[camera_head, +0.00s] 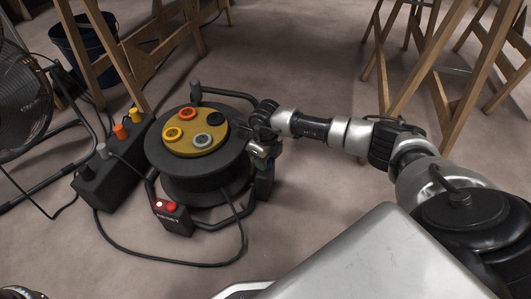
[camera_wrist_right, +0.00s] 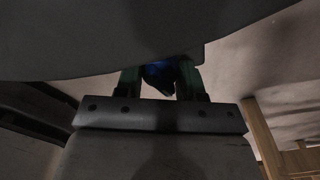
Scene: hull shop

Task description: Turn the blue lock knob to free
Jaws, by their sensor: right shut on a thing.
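A black cable reel stands on the floor in the head view, with a yellow disc (camera_head: 181,146) of coloured sockets on top. My right gripper (camera_head: 259,155) is at the reel's right side, low against a dark post. In the right wrist view its two greenish fingers (camera_wrist_right: 161,82) are shut on the blue lock knob (camera_wrist_right: 160,68), which shows as a dark blue patch between them. The knob is mostly hidden by the fingers, the reel and shadow, so its turned position cannot be told.
A black power box (camera_head: 107,170) with coloured plugs stands left of the reel. A small box with red and white buttons (camera_head: 172,216) is at the reel's front. A cable (camera_head: 170,261) loops on the floor. Wooden trestles (camera_head: 490,60) stand behind; a fan (camera_head: 18,95) is at left.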

